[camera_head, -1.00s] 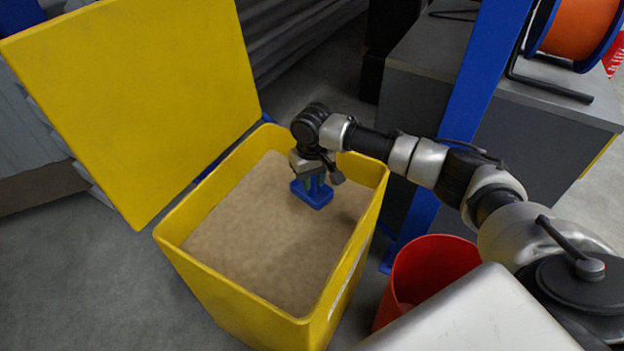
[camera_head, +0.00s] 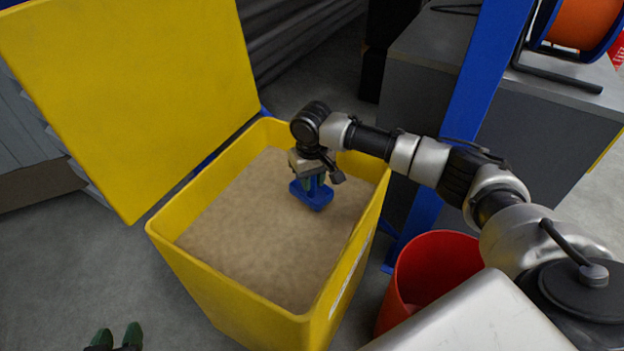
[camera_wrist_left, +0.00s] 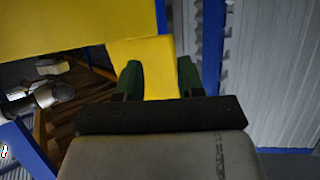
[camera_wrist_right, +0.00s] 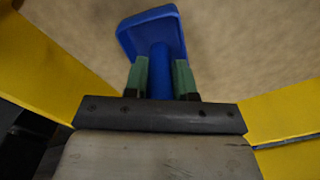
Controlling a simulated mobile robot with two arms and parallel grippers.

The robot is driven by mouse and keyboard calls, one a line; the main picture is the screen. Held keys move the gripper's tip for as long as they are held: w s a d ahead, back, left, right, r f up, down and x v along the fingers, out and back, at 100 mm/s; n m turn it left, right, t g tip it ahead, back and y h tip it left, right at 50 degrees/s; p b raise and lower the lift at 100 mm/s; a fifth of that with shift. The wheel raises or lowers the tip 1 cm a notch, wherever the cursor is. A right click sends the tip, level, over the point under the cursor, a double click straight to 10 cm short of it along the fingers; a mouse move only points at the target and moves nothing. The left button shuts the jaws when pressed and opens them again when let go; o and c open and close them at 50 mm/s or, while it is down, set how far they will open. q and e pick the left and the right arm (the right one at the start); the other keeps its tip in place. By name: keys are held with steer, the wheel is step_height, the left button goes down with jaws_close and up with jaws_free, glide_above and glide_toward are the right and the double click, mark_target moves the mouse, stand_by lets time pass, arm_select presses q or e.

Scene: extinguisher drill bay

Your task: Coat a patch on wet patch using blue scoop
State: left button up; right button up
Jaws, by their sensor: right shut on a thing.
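The blue scoop (camera_head: 313,195) is in my right gripper (camera_head: 309,177), just over or touching the sand inside the yellow bin; I cannot tell which. In the right wrist view the green fingers of my right gripper (camera_wrist_right: 160,78) are shut on the scoop's handle, and its blue pan (camera_wrist_right: 150,28) faces the sand (camera_wrist_right: 240,45). My left gripper (camera_head: 117,337) shows at the bottom left of the head view, with its green fingertips apart. In the left wrist view the fingers of my left gripper (camera_wrist_left: 158,80) stand open and empty. I see no wet patch.
The yellow bin (camera_head: 235,312) stands with its lid (camera_head: 130,90) raised. A red bucket (camera_head: 437,262) stands right of it. A blue post (camera_head: 470,95) and a grey cabinet (camera_head: 545,120) are behind. Grey floor (camera_head: 70,265) is clear at left.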

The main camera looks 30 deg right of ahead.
steer(key=shift+f+b, duration=0.55)
steer(key=shift+b, duration=0.15)
arm_select(q)
step_height(320, 180, up, 6)
steer(key=w+d+t+h, duration=0.1)
steer(key=w+t, duration=0.1)
steer(key=t, duration=0.3)
steer(key=shift+d+h, duration=0.35)
steer(key=shift+h, duration=0.05)
arm_select(e)
steer(key=shift+f, duration=0.1)
steer(key=shift+f, duration=0.45)
arm_select(q)
steer(key=shift+s+a+f+g+y+p, duration=0.15)
steer(key=shift+a+f+g+y+p, duration=0.1)
steer(key=shift+f+g, duration=0.5)
steer(key=shift+s+a+f+g+y+p, duration=0.15)
steer(key=shift+f+g+y, duration=0.1)
steer(key=shift+f+g, duration=0.5)
arm_select(e)
steer(key=shift+f, duration=0.1)
stand_by(4.0)
